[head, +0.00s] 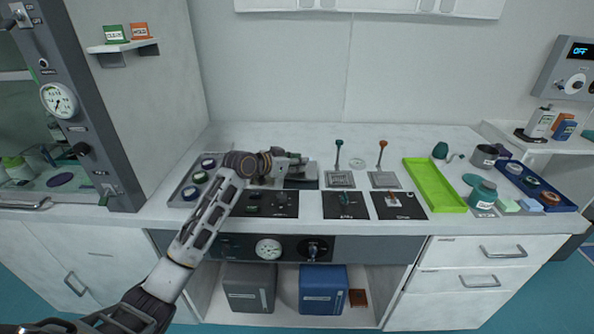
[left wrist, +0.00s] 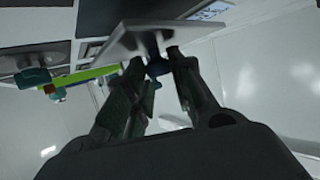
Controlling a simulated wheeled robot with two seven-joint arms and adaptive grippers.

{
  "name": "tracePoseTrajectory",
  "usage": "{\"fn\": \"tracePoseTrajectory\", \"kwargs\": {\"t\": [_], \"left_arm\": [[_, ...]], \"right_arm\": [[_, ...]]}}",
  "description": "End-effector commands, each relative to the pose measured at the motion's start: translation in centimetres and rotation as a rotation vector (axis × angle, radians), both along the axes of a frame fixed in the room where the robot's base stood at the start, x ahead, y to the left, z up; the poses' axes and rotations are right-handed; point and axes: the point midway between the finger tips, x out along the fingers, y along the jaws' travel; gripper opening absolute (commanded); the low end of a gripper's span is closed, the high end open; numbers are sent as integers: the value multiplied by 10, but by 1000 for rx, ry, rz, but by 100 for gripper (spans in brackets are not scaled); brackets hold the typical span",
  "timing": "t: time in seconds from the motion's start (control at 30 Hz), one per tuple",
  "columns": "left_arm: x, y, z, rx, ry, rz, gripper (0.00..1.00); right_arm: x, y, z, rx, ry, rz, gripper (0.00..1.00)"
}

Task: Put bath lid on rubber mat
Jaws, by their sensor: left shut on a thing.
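My left gripper (head: 298,160) reaches over the back of the worktop. In the left wrist view its two fingers (left wrist: 158,62) are shut on the dark knob of the bath lid, a flat light grey plate (left wrist: 128,42). In the head view the gripper and arm hide much of the lid, so its exact gap to the surface is unclear. A dark flat patch (head: 301,184) lies just below the gripper and may be the rubber mat. My right gripper is not in view.
Black panels with small items (head: 345,206) lie along the front edge. Two square grey plates (head: 340,179) with upright knobbed rods stand right of the gripper. A green tray (head: 434,186) lies farther right. A grey tray with round jars (head: 188,191) is at the left.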

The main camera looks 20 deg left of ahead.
Motion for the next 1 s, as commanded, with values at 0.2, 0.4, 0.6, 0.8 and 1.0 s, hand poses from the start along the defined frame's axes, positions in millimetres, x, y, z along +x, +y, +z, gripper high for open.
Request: {"fn": "tracePoseTrajectory", "kwargs": {"t": [0.2, 0.4, 0.6, 0.8, 1.0], "left_arm": [[0, 0, -23, -2, 0, 1, 0], [0, 0, -27, -1, 0, 0, 0], [0, 0, -27, -1, 0, 0, 0], [0, 0, -30, 0, 2, 0, 33], [0, 0, -30, 0, 1, 0, 45]], "right_arm": [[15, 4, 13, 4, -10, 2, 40], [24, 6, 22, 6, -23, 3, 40], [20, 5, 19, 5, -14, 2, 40], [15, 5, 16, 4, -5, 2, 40], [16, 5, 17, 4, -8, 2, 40]]}}
